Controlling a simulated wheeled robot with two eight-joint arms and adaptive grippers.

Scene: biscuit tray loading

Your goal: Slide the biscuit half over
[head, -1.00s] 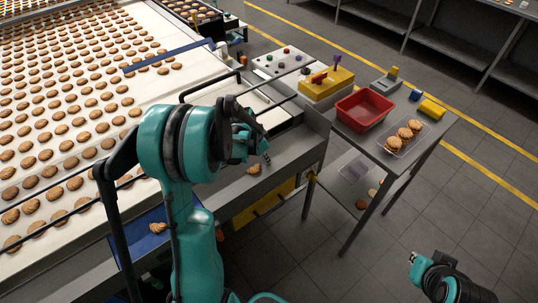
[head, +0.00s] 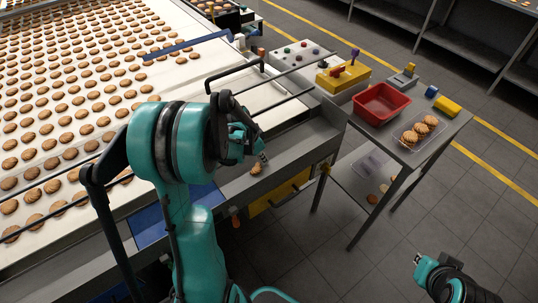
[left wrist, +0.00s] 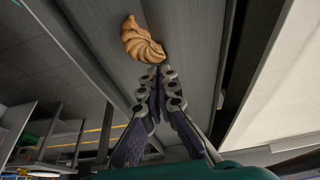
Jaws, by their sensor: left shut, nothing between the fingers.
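The biscuit half (head: 256,169), brown and ridged, lies on the grey metal ledge (head: 296,158) along the conveyor's near side. In the left wrist view the biscuit half (left wrist: 141,40) lies just beyond the fingertips, apart from or barely touching them; I cannot tell which. My left gripper (head: 263,157) is shut and empty, low over the ledge beside the biscuit half. Its closed fingers show in the left wrist view (left wrist: 159,74). My right gripper (head: 418,260) is at the lower right over the floor, far from the ledge; its finger opening is unclear.
A white conveyor (head: 172,75) with rows of biscuits fills the upper left. A blue tray (head: 150,228) sits below the ledge, partly behind my left arm. A side table holds a red bin (head: 381,103) and a clear tray (head: 426,146) with several biscuits. Dark rails cross above the conveyor.

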